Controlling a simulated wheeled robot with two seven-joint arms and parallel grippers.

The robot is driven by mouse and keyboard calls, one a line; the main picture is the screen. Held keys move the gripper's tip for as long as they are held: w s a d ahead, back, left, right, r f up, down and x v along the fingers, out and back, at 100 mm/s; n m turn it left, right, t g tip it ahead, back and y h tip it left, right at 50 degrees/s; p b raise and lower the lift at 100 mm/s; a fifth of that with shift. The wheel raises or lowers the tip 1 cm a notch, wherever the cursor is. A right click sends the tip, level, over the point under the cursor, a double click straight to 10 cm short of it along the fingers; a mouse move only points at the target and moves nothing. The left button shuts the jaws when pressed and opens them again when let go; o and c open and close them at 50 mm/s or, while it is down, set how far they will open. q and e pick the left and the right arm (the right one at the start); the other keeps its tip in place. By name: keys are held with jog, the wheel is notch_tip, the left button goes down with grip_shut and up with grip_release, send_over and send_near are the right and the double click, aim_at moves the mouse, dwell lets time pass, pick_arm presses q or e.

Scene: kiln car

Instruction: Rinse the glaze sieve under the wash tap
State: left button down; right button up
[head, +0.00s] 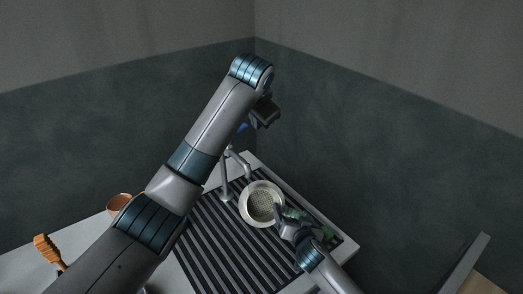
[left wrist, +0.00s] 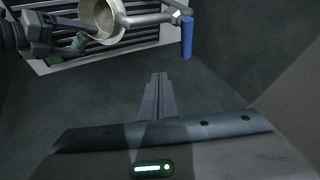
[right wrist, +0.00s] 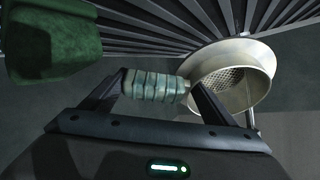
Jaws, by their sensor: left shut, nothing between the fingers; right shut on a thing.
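The sieve (head: 262,203) is a pale round bowl with a mesh bottom, held above the slatted sink. My right gripper (head: 287,226) is shut on its wrapped handle (right wrist: 155,86); the bowl (right wrist: 262,85) stands out to the right in the right wrist view. The wash tap (head: 227,182) is a grey pipe beside the sieve. In the left wrist view its spout (left wrist: 150,19) reaches to the sieve rim. No water shows. The tap's blue lever (left wrist: 187,38) is partly hidden by my arm in the head view. My left gripper (head: 265,112) is shut and empty, apart from the lever.
The dark slatted rack (head: 215,240) lies under the sieve. A green object (right wrist: 50,42) is close to my right gripper. A terracotta pot (head: 118,203) and an orange brush (head: 46,249) are at the left. Walls stand behind, and a panel edge (head: 470,262) is at lower right.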

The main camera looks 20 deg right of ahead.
dwell(0.3)
pick_arm(q)
jog(key=c, duration=1.7)
grip_release()
jog(key=shift+w, duration=0.1)
jog(key=shift+o, duration=0.3)
jog(key=shift+w+a, duration=0.15)
jog(key=shift+w, duration=0.1)
jog(key=w+a+r+m+t+h, duration=0.2)
jog(key=w+a+m+t, duration=0.4)
jog(key=w+a+m, duration=0.1)
jog(key=w+a+r+m+t+h, duration=0.2)
jog(key=w+a+r+m+t, duration=0.1)
jog(key=w+a+m+t, duration=0.4)
jog(key=s+f+m+g+h, duration=0.4)
jog(key=f+m, duration=0.3)
jog(key=m, duration=0.3)
jog(key=s+f+m+g+h, duration=0.4)
jog(key=f+m, duration=0.4)
jog(key=m, duration=0.2)
jog(key=shift+s+a+f+m+g+h, duration=0.15)
jog(key=shift+s+m+g+h, duration=0.15)
jog(key=shift+s+g, duration=0.65)
